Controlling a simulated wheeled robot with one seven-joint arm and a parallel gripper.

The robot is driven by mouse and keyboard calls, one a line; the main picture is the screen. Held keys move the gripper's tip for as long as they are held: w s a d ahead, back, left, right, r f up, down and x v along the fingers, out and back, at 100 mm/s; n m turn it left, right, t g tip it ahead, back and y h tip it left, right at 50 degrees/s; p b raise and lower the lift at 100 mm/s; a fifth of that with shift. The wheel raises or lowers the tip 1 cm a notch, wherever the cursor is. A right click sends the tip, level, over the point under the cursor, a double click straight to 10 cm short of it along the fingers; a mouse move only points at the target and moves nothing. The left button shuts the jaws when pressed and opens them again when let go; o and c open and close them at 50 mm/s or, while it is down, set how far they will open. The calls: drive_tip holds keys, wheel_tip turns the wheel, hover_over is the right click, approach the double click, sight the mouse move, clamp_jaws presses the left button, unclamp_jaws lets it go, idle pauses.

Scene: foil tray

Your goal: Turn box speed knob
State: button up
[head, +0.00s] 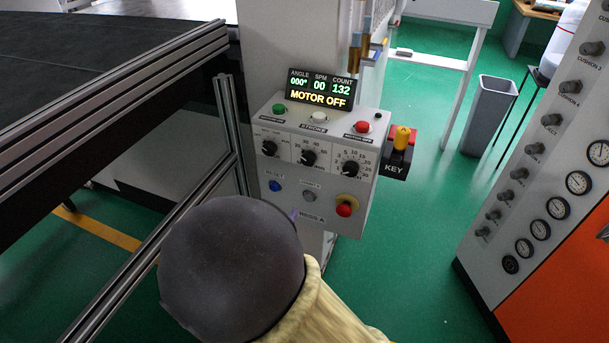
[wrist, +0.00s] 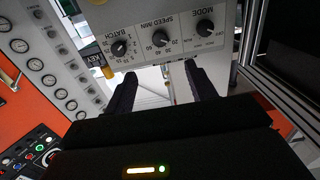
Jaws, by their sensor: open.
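The speed knob (head: 308,158) is the middle of three black dials on the white control box (head: 335,210). In the wrist view the speed knob (wrist: 160,39), labelled SPEED/MIN, lies beyond the fingertips, about midway between them. The mode dial (head: 269,149) is left of it and the batch dial (head: 350,168) right of it in the head view; the wrist view shows them swapped. My gripper (wrist: 160,76) is open and empty, its two dark fingers apart and seemingly clear of the knob. In the head view my arm hides the fingers.
A display (head: 320,89) on the box reads MOTOR OFF. A metal frame (head: 140,80) is at left, an orange gauge cabinet (head: 555,270) at right.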

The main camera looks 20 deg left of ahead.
sight(306, 161)
drive_tip(key=shift+s, duration=0.25)
drive_tip(key=w, duration=1.1)
drive_tip(key=w+d, duration=0.1)
drive_tip(key=w, duration=0.5)
drive_tip(key=shift+w+d, duration=0.1)
drive_tip(key=shift+w, duration=0.2)
drive_tip(key=shift+d, duration=0.2)
drive_tip(key=shift+s+a, duration=0.15)
drive_tip(key=shift+a, duration=0.1)
drive_tip(key=c, duration=1)
